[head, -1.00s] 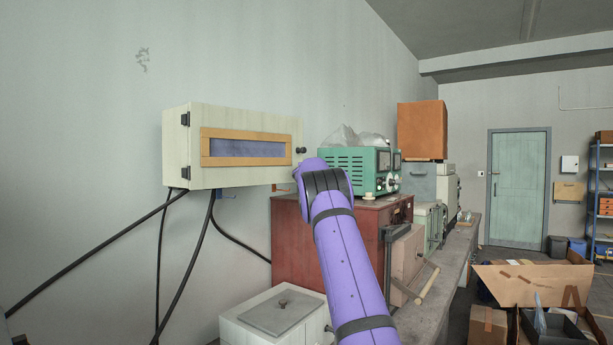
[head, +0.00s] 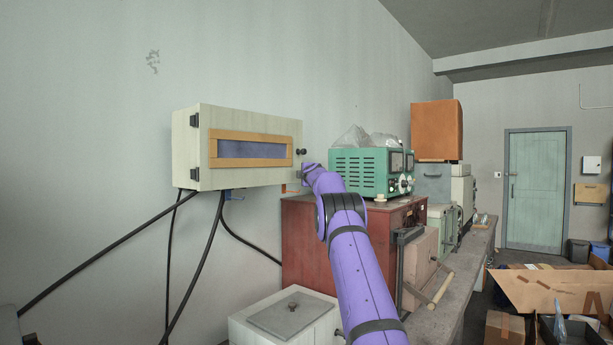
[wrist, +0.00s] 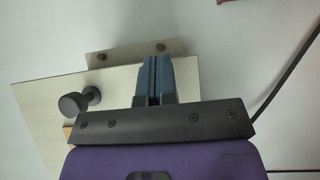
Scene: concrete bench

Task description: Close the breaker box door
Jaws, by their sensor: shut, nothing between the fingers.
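The cream breaker box (head: 186,150) is on the wall at left in the head view. Its door (head: 250,122) has dark hinges at the left, a wood-framed blue window (head: 250,149) and a black knob (head: 301,152) at the right. The door looks nearly in line with the box; I cannot tell whether a small gap remains. In the wrist view the knob (wrist: 78,102) is left of my gripper (wrist: 154,58). The blue fingers are together and empty, over the cream panel by its knob-side edge; contact is unclear. In the head view my wrist hides the fingers.
A green instrument (head: 360,170) stands on a red cabinet (head: 305,240) just right of my wrist. Black cables (head: 205,260) hang below the box. A pale chest (head: 250,330) is below. Cardboard boxes (head: 550,290) lie at right.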

